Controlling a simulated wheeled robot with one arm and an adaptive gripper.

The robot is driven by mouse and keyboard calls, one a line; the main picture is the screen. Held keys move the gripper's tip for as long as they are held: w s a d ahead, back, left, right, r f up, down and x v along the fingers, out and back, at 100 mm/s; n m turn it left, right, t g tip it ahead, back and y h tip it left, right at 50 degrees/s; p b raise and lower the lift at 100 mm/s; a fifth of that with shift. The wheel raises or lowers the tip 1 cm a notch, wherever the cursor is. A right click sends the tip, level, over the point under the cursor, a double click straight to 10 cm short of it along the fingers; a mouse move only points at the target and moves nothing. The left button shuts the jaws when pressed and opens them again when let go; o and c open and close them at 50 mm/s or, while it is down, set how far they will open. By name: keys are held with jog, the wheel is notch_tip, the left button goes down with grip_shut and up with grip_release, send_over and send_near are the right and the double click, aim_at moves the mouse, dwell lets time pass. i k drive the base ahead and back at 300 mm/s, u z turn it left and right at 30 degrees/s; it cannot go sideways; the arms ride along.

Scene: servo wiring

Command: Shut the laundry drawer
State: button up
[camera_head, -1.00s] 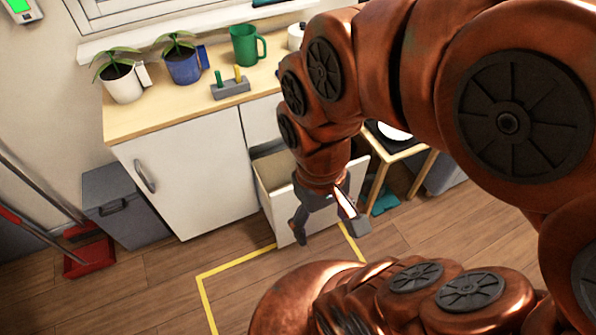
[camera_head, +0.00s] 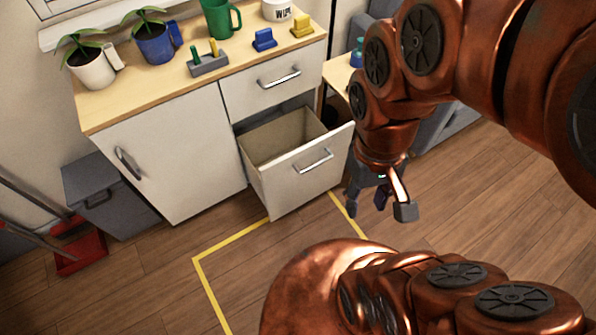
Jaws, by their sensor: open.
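The laundry drawer (camera_head: 285,186) is the lower drawer of the white cabinet. It is pulled well out, and its inside looks empty. Its front carries a silver bar handle (camera_head: 314,161). My gripper (camera_head: 378,208) is open and empty, to the right of the drawer front and apart from the handle in the picture. The upper drawer (camera_head: 270,88) above it is shut.
The cabinet's left door (camera_head: 165,150) is shut. The worktop holds a white pot plant (camera_head: 92,68), a blue pot plant (camera_head: 158,45), a green mug (camera_head: 220,18) and small blocks. A grey bin (camera_head: 105,195) stands left. Yellow tape (camera_head: 228,237) marks the open floor in front.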

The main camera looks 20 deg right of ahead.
aim_at(289, 159)
jog(key=k, duration=0.95)
jog(key=u, duration=0.75)
